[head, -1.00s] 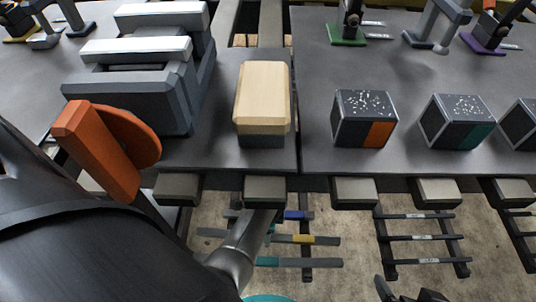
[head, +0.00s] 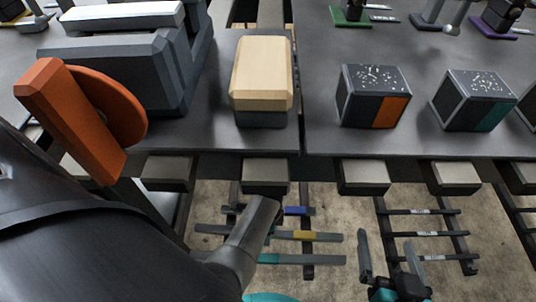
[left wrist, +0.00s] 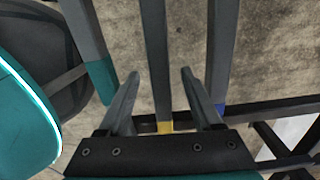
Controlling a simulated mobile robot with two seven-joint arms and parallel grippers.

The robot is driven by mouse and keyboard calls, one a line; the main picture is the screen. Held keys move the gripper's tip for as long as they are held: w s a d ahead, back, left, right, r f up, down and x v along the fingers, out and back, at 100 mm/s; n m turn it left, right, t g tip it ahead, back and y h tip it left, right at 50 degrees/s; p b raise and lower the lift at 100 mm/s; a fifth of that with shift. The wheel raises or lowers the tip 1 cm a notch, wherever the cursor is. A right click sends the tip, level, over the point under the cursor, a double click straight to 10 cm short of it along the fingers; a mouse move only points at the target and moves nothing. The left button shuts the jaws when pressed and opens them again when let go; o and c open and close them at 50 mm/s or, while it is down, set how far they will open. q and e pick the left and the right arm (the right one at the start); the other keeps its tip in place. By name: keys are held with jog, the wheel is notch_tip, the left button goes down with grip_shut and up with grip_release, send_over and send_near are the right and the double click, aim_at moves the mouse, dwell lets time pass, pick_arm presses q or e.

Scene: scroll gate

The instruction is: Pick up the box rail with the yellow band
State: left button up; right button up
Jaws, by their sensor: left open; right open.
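The rail with the yellow band (head: 304,235) is a thin grey bar on a low rack below the table's front edge, between a blue-banded rail (head: 296,211) and a teal-banded rail (head: 268,259). In the left wrist view the yellow-banded rail (left wrist: 155,60) runs between the fingers of my open left gripper (left wrist: 160,73), which do not visibly touch it. The teal-banded rail (left wrist: 88,40) and blue-banded rail (left wrist: 217,60) lie outside the fingers. In the head view my left arm hides part of the rails. My right gripper (head: 388,246) is open and empty to the right.
A second rack with white-labelled bars (head: 420,233) stands beside my right gripper. Above are the grey table (head: 440,145), a wooden-topped block (head: 262,72), dark boxes with an orange (head: 375,95) and a teal stripe, and an orange handle (head: 68,120) on a grey machine.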

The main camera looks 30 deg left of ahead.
pick_arm(q)
jog(key=shift+f, duration=0.1)
jog(key=shift+c, duration=0.3)
grip_shut()
dwell(0.4)
dwell(0.8)
